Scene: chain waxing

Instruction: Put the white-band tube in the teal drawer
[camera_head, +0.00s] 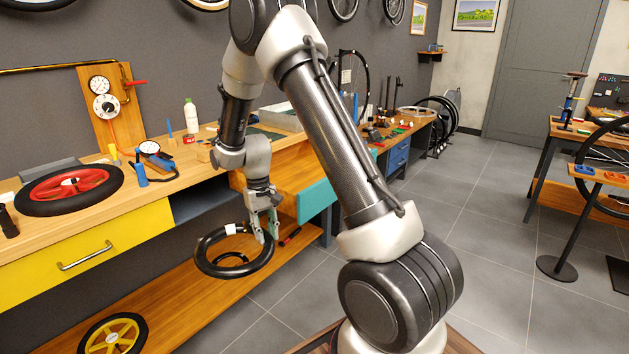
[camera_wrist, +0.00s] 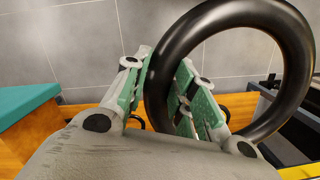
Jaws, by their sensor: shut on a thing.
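The white-band tube is a black ring (camera_head: 204,262) with a white band at its far side. It hangs in the air in front of the workbench, above the lower shelf. My gripper (camera_head: 266,226) is shut on its right part. In the wrist view the tube (camera_wrist: 290,45) passes between the green-padded fingers (camera_wrist: 165,95); its white band is not visible there. The teal drawer's front (camera_head: 317,198) is to the right of my gripper, partly hidden by my arm. A teal surface (camera_wrist: 25,103) also shows at left in the wrist view. I cannot see inside the drawer.
A yellow drawer (camera_head: 110,250) is at left under the benchtop. A black wheel with a red hub (camera_head: 70,187) lies on top. A yellow wheel (camera_head: 113,336) lies on the lower shelf (camera_head: 190,300).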

